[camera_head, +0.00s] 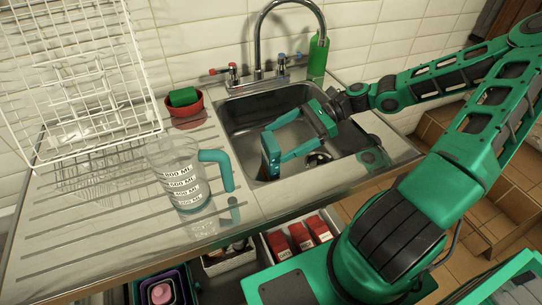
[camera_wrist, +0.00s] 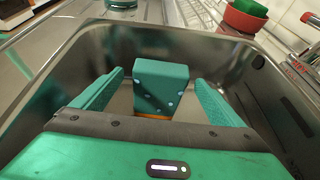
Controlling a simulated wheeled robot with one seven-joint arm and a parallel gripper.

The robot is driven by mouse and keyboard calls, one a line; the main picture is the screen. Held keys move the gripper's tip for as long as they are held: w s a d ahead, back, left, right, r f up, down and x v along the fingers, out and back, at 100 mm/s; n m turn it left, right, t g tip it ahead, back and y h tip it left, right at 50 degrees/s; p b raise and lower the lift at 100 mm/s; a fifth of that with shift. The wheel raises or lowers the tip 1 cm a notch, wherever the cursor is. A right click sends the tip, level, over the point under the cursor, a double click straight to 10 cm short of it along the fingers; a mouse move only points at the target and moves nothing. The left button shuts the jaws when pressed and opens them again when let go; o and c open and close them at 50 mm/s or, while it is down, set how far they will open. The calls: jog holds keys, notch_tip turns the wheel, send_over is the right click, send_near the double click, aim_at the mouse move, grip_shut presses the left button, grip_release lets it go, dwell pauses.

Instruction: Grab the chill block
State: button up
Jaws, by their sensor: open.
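The chill block, a teal block with pale dots, stands in the metal sink (camera_head: 236,112). It shows in the head view (camera_head: 270,158) near the sink's left front side and in the wrist view (camera_wrist: 161,85), where a strip of orange shows at its base. My gripper (camera_head: 277,143) reaches into the sink from the right, with its fingers spread and pointing at the block. In the wrist view the block appears between the two fingers (camera_wrist: 159,80), with a small gap on each side. I cannot tell how far the fingertips reach along it.
A clear measuring jug (camera_head: 178,180) with a teal handle stands on the drainboard, left of the sink. A red bowl (camera_head: 186,108) with a green sponge (camera_head: 183,97) and a white wire rack (camera_head: 75,75) are behind it. The tap (camera_head: 258,50) arches over the sink's back.

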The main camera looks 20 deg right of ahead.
aim_at(270, 145)
jog(key=x, duration=0.4)
jog(key=shift+w, duration=0.1)
jog(key=shift+c, duration=0.3)
jog(key=c, duration=1.8)
jog(key=shift+o, duration=0.2)
jog(key=shift+r, duration=0.1)
